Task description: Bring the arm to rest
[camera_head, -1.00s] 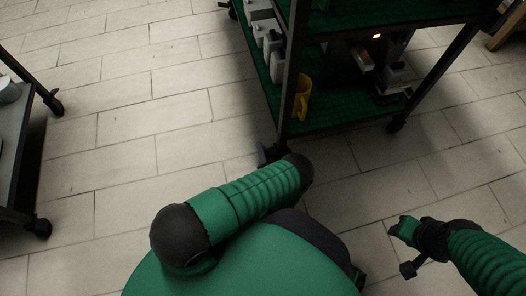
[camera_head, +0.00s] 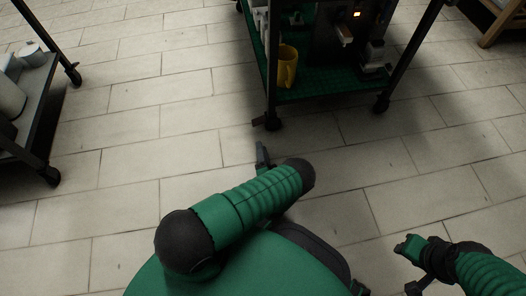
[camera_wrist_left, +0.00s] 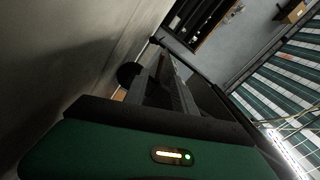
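My left arm, green with black joints, lies bent across the front of my green body in the head view. The tip of my left gripper (camera_head: 262,155) pokes out dark behind the forearm; the rest is hidden there. The left wrist view shows its grey fingers (camera_wrist_left: 163,85) close together with nothing clear between them, but I cannot tell whether they are shut. My right arm comes in at the lower right of the head view.
A dark wheeled cart (camera_head: 330,92) with a green shelf stands ahead, a yellow mug (camera_head: 287,68) on its lower shelf. Another cart (camera_head: 45,125) with white containers stands at the left. The tiled floor between them is clear. A wooden piece (camera_head: 500,22) shows at the top right.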

